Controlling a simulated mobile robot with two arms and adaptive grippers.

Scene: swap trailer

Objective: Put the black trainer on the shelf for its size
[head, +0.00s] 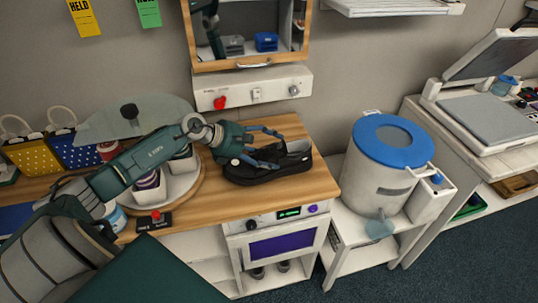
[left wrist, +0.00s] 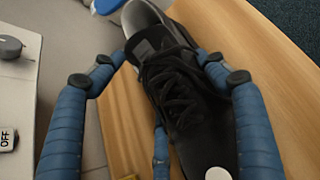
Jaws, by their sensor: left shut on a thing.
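The black trainer (head: 283,175) lies on the wooden worktop above the purple-doored unit, with grey lining at its opening. In the left wrist view the trainer (left wrist: 172,75) shows its black laces and a white round spot near the bottom of the picture. My left gripper (head: 268,145) is shut on the trainer, its blue fingers on both sides of the laced part. The trainer appears to rest on the wood. A white slatted shelf (head: 395,7) shows at the top edge; I see no size mark on it. My right gripper is not in view.
A round turntable (head: 190,195) with cups and a domed cover stands left of the trainer, near a red button box (head: 155,220). A blue-lidded bin (head: 385,165) stands to the right.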

